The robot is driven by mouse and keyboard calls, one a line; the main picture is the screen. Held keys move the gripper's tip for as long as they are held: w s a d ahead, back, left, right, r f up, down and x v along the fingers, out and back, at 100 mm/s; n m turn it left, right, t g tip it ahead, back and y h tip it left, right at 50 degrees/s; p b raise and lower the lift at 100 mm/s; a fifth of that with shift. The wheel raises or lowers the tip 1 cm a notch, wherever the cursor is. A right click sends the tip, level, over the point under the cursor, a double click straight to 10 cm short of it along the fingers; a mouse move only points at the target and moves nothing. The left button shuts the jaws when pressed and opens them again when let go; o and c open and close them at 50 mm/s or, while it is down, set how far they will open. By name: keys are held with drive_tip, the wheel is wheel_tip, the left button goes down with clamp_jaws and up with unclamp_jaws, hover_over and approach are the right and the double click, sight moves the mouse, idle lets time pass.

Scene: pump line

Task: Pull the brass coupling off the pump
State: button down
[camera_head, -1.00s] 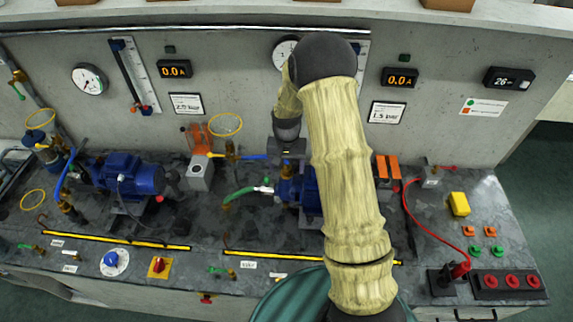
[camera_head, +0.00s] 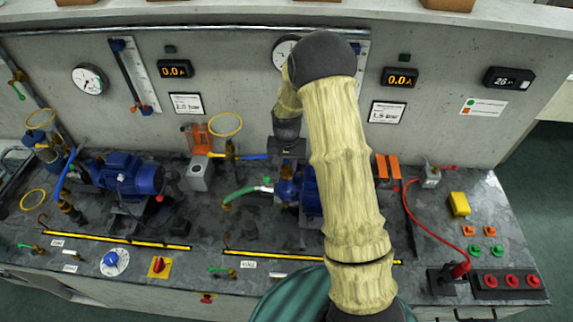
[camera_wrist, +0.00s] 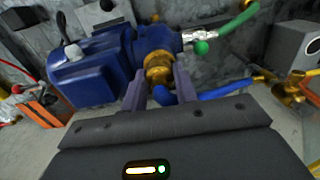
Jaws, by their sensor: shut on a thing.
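The brass coupling (camera_wrist: 158,68) is a ribbed gold ring at the near end of the blue pump (camera_wrist: 85,72) in the wrist view. My gripper (camera_wrist: 160,80) has one finger on each side of the coupling and is shut on it. The coupling sits against the pump's blue end, and I cannot make out a gap between them. A blue hose (camera_wrist: 215,90) runs from below the coupling to the right. In the head view the pump (camera_head: 308,190) is partly hidden behind my arm, and the gripper's fingertips and the coupling are hard to make out.
A green hose (camera_head: 238,195) with a metal fitting lies left of the pump. A second blue pump (camera_head: 125,173) stands further left. A grey block with an orange top (camera_head: 199,175) stands between them. A red cable (camera_head: 420,225) lies to the right.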

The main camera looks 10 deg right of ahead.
drive_tip(key=shift+r, duration=0.1)
drive_tip(key=c, duration=1.8)
unclamp_jaws()
drive_tip(key=shift+c, duration=1.4)
drive_tip(key=shift+r+p, duration=1.4)
drive_tip(key=shift+r, duration=0.75)
